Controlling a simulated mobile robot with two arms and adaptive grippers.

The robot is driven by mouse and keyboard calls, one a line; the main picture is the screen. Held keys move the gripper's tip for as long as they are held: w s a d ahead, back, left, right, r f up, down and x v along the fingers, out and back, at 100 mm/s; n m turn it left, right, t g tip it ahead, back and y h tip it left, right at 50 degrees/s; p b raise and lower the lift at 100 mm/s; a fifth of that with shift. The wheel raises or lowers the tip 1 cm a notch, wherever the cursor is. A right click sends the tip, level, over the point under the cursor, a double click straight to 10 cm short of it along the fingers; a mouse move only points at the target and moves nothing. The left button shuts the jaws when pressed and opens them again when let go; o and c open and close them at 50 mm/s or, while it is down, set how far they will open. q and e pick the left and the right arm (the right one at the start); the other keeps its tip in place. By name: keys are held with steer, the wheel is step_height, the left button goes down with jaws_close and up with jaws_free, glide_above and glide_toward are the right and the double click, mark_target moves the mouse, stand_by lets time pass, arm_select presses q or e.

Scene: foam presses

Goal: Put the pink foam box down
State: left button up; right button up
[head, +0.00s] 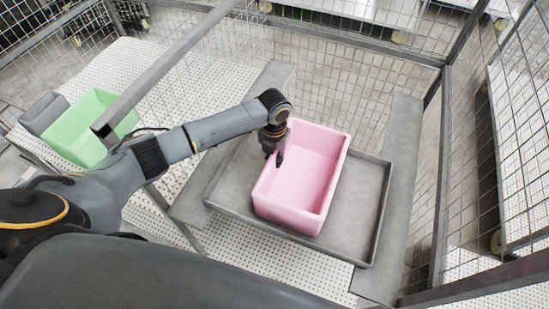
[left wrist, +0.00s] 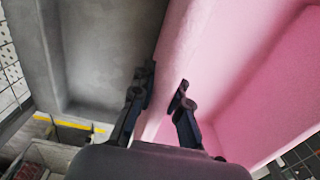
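The pink foam box (head: 308,172) is an open-topped box over the grey metal tray (head: 345,243), turned slightly relative to its sides. I cannot tell if its underside touches the tray floor. My left gripper (head: 276,156) is at the box's left wall in the head view, with one finger showing inside the box. In the left wrist view my left gripper (left wrist: 165,95) has a finger on each side of the pink wall (left wrist: 178,45) and looks closed on it. The inner contact is partly hidden. My right gripper is not in view.
A green foam box (head: 84,135) stands on a white perforated table (head: 160,75) at the left. A grey bar (head: 165,65) crosses above that table. Wire mesh fencing (head: 330,70) encloses the back and right. Bare tray floor shows right of the pink box.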

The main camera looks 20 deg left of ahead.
arm_select(q)
steer(key=o, duration=0.4)
steer(key=shift+c, duration=0.2)
steer(key=shift+r, duration=0.15)
step_height(320, 180, up, 12)
steer(key=shift+b, duration=1.15)
